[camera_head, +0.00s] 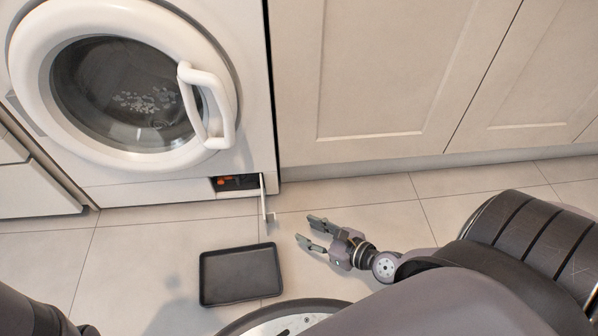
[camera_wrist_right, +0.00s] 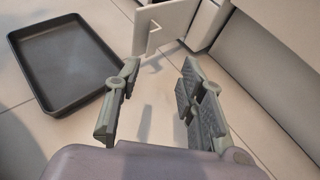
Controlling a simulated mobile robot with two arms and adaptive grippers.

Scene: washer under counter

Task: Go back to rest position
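My right gripper (camera_head: 313,234) is low over the floor, right of the black tray, with its fingers apart and nothing between them. In the right wrist view my right gripper (camera_wrist_right: 158,105) also shows open and empty. My left gripper is not clearly in view; only a dark part of my left arm shows at the bottom left corner of the head view.
A washer (camera_head: 160,190) has its round door shut. Its small lower flap (camera_head: 264,198) stands open, with an orange part (camera_head: 225,181) inside. A black tray (camera_head: 240,275) lies on the tiled floor below. Beige cabinets (camera_head: 370,70) stand right. The tray also shows in the wrist view (camera_wrist_right: 30,85).

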